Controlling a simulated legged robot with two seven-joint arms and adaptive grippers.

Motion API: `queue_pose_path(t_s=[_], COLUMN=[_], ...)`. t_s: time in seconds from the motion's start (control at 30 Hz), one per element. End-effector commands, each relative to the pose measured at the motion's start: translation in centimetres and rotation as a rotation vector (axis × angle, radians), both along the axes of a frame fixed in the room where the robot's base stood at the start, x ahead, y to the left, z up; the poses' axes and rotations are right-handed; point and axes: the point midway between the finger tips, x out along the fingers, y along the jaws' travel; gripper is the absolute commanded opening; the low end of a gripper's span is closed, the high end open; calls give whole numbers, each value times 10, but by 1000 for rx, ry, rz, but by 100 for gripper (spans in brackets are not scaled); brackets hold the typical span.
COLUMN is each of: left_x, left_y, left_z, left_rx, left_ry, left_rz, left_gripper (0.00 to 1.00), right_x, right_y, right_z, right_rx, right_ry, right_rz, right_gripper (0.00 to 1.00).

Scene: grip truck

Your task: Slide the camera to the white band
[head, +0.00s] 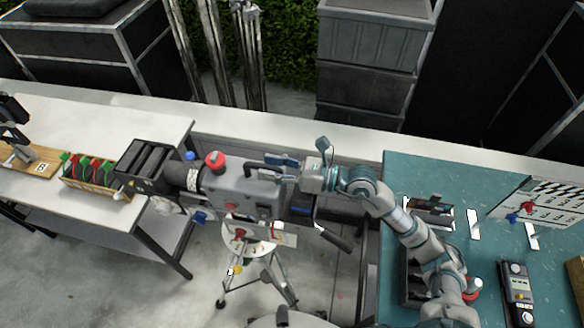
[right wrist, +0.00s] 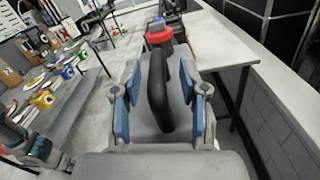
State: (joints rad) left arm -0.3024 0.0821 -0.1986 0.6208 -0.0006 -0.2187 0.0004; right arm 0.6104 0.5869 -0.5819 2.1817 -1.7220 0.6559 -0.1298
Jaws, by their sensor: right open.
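The grey film camera (head: 247,192) stands on a tripod (head: 262,270) in the gap between two tables, its black lens hood to the left. A pale patterned band (head: 193,179) rings its lens; I cannot tell whether it is the task's white band. My right gripper (head: 284,168) is open at the rear of the camera's top handle. In the right wrist view, its blue-padded fingers stand apart on both sides of the black handle (right wrist: 158,88); contact is unclear. A grey-and-teal arm part (right wrist: 38,148), probably of my left arm, shows at lower left; its jaws are not clear.
The left white table (head: 90,125) holds a rack (head: 92,175) with coloured items, close to the lens hood. A white ledge runs behind the camera.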

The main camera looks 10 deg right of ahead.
Motion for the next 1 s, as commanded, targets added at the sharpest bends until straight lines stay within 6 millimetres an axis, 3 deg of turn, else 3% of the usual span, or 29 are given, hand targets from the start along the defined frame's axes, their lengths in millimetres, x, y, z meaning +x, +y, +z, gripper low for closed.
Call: queue_pose_path(t_s=[0.2,0.43,0.6,1.0], left_x=[1,1,1,1], left_y=[-1,-2,-2,-2], left_z=[0,0,0,0], left_rx=[-1,-2,-2,-2], left_ry=[-1,-1,-1,-1], left_rz=[0,0,0,-1], left_gripper=[40,40,40,40], right_x=[-14,-25,-29,-29], right_y=[-47,-85,-94,-95], right_z=[-2,-2,-2,-1], right_rx=[-5,-3,-2,-2], right_ry=[3,3,2,1], right_rz=[-3,-2,1,0], right_gripper=[43,43,43,43])
